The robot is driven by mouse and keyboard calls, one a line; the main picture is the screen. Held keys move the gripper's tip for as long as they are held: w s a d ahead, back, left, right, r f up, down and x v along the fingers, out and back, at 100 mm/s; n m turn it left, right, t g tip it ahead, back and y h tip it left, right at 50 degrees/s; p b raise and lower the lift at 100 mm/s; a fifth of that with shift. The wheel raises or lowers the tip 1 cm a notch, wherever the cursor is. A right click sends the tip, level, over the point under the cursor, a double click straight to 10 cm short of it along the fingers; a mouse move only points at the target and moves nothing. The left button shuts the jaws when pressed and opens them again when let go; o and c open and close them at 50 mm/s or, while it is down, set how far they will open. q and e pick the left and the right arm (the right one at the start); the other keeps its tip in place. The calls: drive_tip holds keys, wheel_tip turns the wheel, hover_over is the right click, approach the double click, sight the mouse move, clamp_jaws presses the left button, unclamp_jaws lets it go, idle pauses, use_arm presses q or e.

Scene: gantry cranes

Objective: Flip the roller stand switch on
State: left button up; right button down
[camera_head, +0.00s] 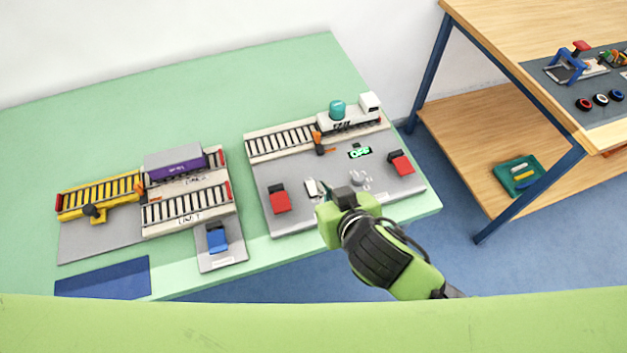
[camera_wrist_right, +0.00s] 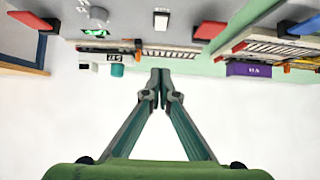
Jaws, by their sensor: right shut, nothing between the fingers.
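The roller stand (camera_head: 285,222) is a grey board with a roller track along its back edge. Its small green display (camera_head: 359,153) reads OFF. A small white switch (camera_head: 311,187) sits near the front of the board and also shows in the right wrist view (camera_wrist_right: 161,20). My right gripper (camera_head: 341,195) is over the front of the stand, close to the right of the switch in the head view. In the right wrist view its fingertips (camera_wrist_right: 160,74) meet with nothing between them, and the switch appears apart from them. My left gripper is not in view.
A grey knob (camera_head: 359,180) and red blocks (camera_head: 280,201) (camera_head: 400,163) are on the board near the switch. A white train car with a teal cylinder (camera_head: 337,109) stands on the track. A second stand with a purple car (camera_head: 174,163) is left.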

drive_tip(key=shift+w, duration=0.1)
drive_tip(key=p, duration=0.1)
hover_over(312, 188)
drive_tip(key=f, duration=0.5)
drive_tip(key=shift+s+d+f, duration=0.15)
drive_tip(key=shift+s+f, duration=0.25)
drive_tip(key=f, duration=0.2)
drive_tip(key=shift+w+f, duration=0.25)
drive_tip(key=shift+f, duration=0.05)
drive_tip(key=shift+w+f+p, duration=0.1)
drive_tip(key=shift+f+p, duration=0.25)
drive_tip(key=shift+f, duration=0.5)
drive_tip(key=shift+w+r+p, duration=0.15)
drive_tip(key=shift+p, duration=0.8)
drive_tip(key=shift+f+b, duration=0.3)
drive_tip(key=shift+f, duration=0.05)
